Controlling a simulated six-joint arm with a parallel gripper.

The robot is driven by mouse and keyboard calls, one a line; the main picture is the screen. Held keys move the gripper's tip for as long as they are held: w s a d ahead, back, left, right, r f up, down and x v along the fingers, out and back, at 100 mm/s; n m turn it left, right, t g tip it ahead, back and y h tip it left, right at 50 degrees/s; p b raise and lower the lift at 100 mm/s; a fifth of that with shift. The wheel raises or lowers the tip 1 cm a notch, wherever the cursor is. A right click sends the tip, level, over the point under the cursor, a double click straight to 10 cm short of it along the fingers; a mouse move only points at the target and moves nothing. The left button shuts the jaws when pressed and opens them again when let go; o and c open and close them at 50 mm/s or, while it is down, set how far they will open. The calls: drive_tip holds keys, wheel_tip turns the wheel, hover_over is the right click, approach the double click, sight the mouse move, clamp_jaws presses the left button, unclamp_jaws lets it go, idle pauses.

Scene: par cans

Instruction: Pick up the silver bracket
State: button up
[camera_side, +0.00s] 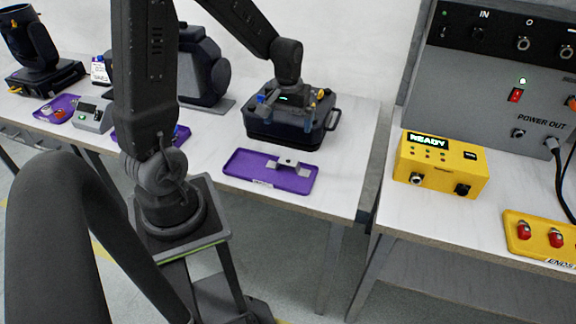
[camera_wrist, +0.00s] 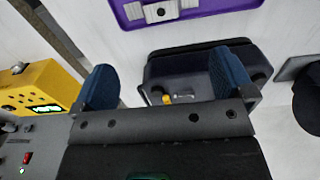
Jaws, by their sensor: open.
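The silver bracket (camera_side: 288,165) lies on a purple tray (camera_side: 240,168) at the front of the left table. In the wrist view the bracket (camera_wrist: 160,12) shows at the top edge, on the purple tray (camera_wrist: 215,8), partly cut off by the frame. My gripper (camera_side: 287,101) is open and empty, above the dark case behind the tray. In the wrist view its two blue fingers stand wide apart (camera_wrist: 168,80), with the bracket beyond them and not between them.
The dark case (camera_side: 285,133) with a handle sits behind the tray, under my gripper. A yellow READY box (camera_side: 440,165) and a grey power panel (camera_side: 490,75) stand on the right table. Dark lamp bodies and more purple trays are at left.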

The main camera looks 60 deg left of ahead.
sight(288, 161)
wheel_tip(288, 161, down, 14)
drive_tip(key=shift+a+f, duration=0.1)
drive_tip(key=shift+f, duration=0.15)
idle(0.5)
drive_tip(key=shift+c, duration=0.2)
drive_tip(key=c, duration=1)
drive_tip(key=shift+c, duration=0.2)
